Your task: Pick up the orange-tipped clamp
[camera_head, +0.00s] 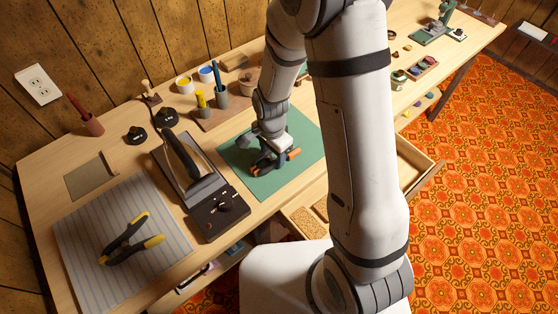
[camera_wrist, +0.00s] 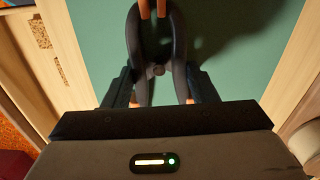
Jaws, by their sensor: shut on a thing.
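The orange-tipped clamp is dark with orange tips. In the head view the clamp (camera_head: 293,154) is at the green mat, partly hidden by my gripper. In the wrist view the clamp (camera_wrist: 158,70) lies between my fingers, its orange tips at the top edge and its dark arms running down to the jaws. My gripper (camera_head: 268,158) is over the green mat (camera_head: 262,187), pointing down. It is shut on the clamp, with one finger on each side, as the wrist view (camera_wrist: 163,90) shows. I cannot tell whether the clamp is clear of the mat.
A yellow-tipped clamp (camera_head: 125,240) lies on a striped board (camera_head: 85,255) at the left. An iron-like tool (camera_head: 182,160) on a dark base stands just left of the mat. Cups (camera_head: 184,84) stand behind. An open drawer (camera_head: 412,164) juts out at the front right.

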